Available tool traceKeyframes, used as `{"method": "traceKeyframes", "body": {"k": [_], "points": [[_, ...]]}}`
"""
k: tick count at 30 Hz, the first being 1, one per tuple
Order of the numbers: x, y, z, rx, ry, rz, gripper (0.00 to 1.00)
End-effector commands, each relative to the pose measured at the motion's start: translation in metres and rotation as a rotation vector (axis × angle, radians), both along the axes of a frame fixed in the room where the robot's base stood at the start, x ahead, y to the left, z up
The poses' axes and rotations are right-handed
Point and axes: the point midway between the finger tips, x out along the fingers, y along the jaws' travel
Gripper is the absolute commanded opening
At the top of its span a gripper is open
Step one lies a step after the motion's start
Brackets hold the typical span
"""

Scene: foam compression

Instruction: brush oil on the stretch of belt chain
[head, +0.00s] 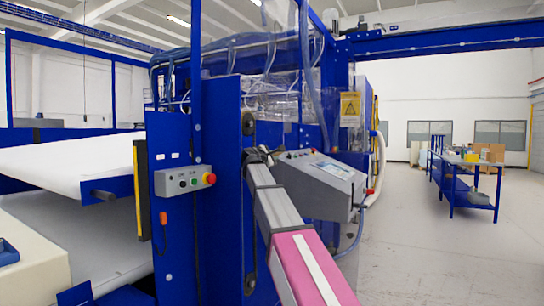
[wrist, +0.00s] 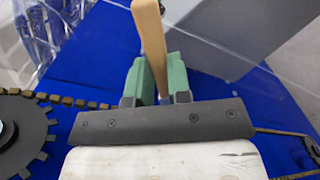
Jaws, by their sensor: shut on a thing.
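My gripper (wrist: 158,85) has green finger pads shut on a tan wooden handle (wrist: 150,32), which I take for the oil brush. The handle tilts slightly, its free end toward the top of the wrist view. No bristles can be made out. A brown-linked chain (wrist: 65,100) runs from the left, over a dark toothed sprocket (wrist: 28,135), and passes out of sight behind my gripper. A darker stretch of chain shows at right (wrist: 285,132). In the head view my gripper (head: 260,154) is small, close to the blue machine's front; brush and chain are unclear there.
The blue machine panel (head: 222,130) stands before my arm. A grey control console (head: 322,180) juts out right of my gripper, and a button box (head: 184,181) is at left. Open floor lies at right.

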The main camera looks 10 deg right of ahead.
Motion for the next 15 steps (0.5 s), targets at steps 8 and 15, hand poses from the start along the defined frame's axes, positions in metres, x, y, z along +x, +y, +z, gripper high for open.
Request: {"method": "traceKeyframes", "body": {"k": [8,15], "points": [[-0.001,0.000,-0.012,0.001,-0.001,0.001,0.00],[0.000,0.000,-0.021,0.000,0.000,0.001,0.00]]}}
